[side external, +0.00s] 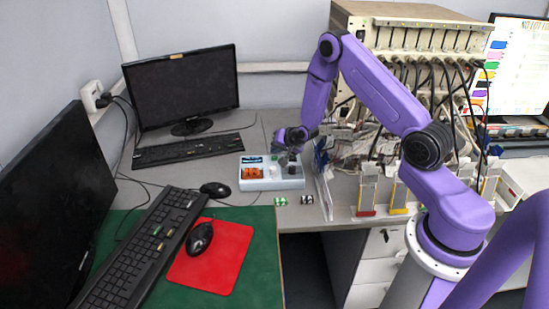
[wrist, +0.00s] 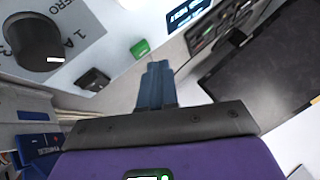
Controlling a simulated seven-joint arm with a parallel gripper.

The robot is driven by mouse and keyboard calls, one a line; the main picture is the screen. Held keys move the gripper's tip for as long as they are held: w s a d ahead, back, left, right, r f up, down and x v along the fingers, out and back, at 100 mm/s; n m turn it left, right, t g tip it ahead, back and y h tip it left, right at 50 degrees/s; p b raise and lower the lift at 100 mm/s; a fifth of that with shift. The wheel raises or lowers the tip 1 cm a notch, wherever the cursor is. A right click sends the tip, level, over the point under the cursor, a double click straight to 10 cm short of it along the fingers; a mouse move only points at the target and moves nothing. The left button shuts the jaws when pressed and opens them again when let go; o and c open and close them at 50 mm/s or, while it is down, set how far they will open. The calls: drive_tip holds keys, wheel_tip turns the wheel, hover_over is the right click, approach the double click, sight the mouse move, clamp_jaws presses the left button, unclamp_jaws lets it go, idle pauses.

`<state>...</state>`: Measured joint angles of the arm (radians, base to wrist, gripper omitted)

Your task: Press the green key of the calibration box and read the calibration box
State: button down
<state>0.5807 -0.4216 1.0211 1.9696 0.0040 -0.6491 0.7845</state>
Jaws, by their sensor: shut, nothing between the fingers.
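The calibration box (side external: 257,184) is a pale blue case on the grey desk, with an orange part at its left and a dark knob at its right. In the wrist view its face shows the black knob (wrist: 35,42), the green key (wrist: 140,48), a black key (wrist: 93,80) and part of a lit display (wrist: 187,12). The display's reading is cut off and too small to read. My gripper (wrist: 158,66) is shut and empty, its blue fingertips close to the green key in the picture; I cannot tell whether they touch it. In the side view my gripper (side external: 280,148) is over the box's back part.
Small green (side external: 281,201) and black-and-white (side external: 307,199) pieces lie in front of the box. A thin upright panel (side external: 323,180) and a cabled rack (side external: 420,40) stand to the right. A monitor (side external: 185,85), keyboard (side external: 190,148) and mouse (side external: 215,189) are to the left.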

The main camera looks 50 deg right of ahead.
sight(277, 158)
drive_tip(key=shift+f, duration=0.1)
idle(0.6)
drive_tip(key=shift+f, duration=0.3)
drive_tip(key=shift+f, duration=0.45)
idle(0.9)
drive_tip(key=shift+r, duration=0.85)
drive_tip(key=shift+r, duration=2.5)
